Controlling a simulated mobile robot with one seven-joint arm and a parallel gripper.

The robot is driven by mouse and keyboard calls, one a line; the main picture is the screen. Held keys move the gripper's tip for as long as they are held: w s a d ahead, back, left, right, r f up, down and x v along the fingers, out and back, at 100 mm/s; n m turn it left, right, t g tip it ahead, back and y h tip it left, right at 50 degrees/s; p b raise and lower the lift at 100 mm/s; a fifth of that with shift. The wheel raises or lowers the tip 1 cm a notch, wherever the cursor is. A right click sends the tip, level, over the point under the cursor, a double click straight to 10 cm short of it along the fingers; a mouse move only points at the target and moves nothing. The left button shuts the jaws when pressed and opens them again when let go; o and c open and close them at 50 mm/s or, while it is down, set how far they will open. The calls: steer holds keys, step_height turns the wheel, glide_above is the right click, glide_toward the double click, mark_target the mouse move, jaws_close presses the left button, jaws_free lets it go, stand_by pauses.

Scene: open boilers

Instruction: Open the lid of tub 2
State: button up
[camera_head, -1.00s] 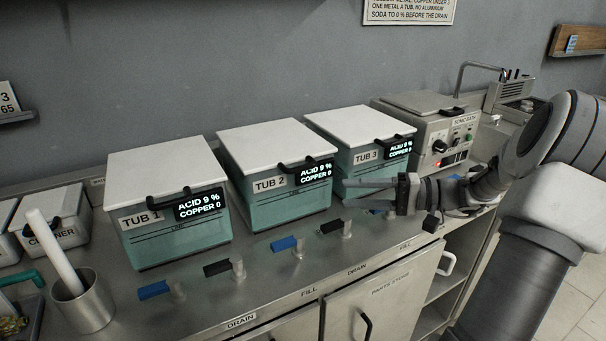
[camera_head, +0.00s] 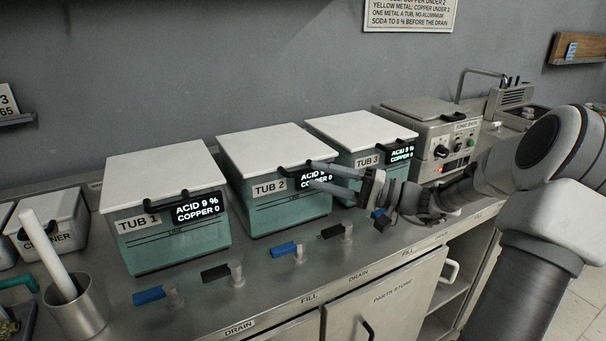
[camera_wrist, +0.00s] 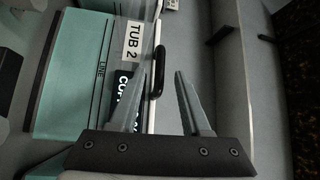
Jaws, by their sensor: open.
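Tub 2 (camera_head: 290,213) is a teal box with a white lid (camera_head: 272,148), which lies flat and closed on it. A black handle (camera_head: 293,170) sits at the lid's front edge, above a display reading acid 9 % and copper 0, partly covered by my fingers. My gripper (camera_head: 318,174) is open and empty at the right front corner of tub 2, its fingers pointing left. In the wrist view the lid handle (camera_wrist: 156,76) lies just ahead of the fingertips, roughly between their lines. I cannot see contact. My gripper also shows there (camera_wrist: 160,75).
Tub 1 (camera_head: 175,245) stands left and tub 3 (camera_head: 398,168) right, behind my gripper, both lidded. Valves with blue levers (camera_head: 283,249) and black levers (camera_head: 215,273) line the counter in front. A sonic bath (camera_head: 425,125) stands beyond tub 3.

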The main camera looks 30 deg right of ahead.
mark_target(307, 172)
steer(key=shift+x, duration=2.3)
steer(key=shift+c, duration=0.2)
jaws_close()
